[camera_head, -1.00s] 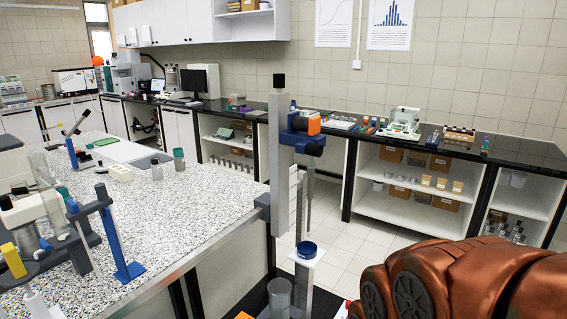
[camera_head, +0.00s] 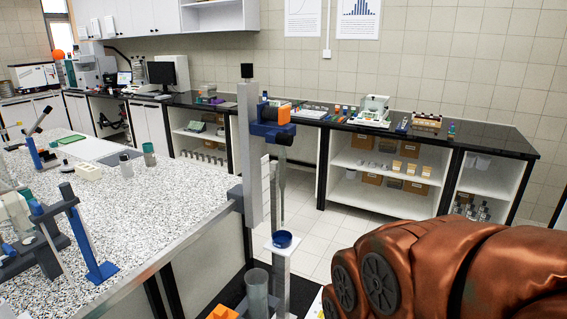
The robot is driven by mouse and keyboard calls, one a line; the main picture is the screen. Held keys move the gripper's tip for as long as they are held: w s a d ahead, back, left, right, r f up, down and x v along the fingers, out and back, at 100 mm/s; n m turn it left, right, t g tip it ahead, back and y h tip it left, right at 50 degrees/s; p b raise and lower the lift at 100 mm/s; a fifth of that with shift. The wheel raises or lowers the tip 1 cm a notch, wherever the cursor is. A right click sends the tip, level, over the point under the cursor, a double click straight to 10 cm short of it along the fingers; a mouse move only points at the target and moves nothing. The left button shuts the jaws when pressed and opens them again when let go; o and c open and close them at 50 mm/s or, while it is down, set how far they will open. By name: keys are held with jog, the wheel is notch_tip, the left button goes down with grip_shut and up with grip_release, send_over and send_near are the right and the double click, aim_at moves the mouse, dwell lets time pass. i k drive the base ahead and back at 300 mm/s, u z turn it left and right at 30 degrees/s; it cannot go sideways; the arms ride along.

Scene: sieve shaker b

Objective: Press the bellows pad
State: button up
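I cannot clearly make out a bellows pad. A grey upright stand (camera_head: 250,150) with a blue and orange clamp (camera_head: 271,122) rises at the near corner of the speckled bench. A clear tube (camera_head: 282,185) hangs below the clamp. Under it a round blue dish (camera_head: 283,240) sits on a small white platform. A clear cylinder (camera_head: 257,290) and an orange piece (camera_head: 222,312) stand lower, cut by the bottom edge. My copper-coloured arm fills the lower right. My gripper is not in view.
A dark-topped counter (camera_head: 480,140) with shelves runs along the back wall, holding a balance (camera_head: 371,110). Open tiled floor (camera_head: 320,225) lies between them.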

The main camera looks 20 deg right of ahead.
aim_at(285, 112)
jog(key=u, duration=2.15)
jog(key=k, duration=1)
jog(key=z, duration=1.15)
jog(key=i, duration=0.5)
jog(key=u, duration=0.05)
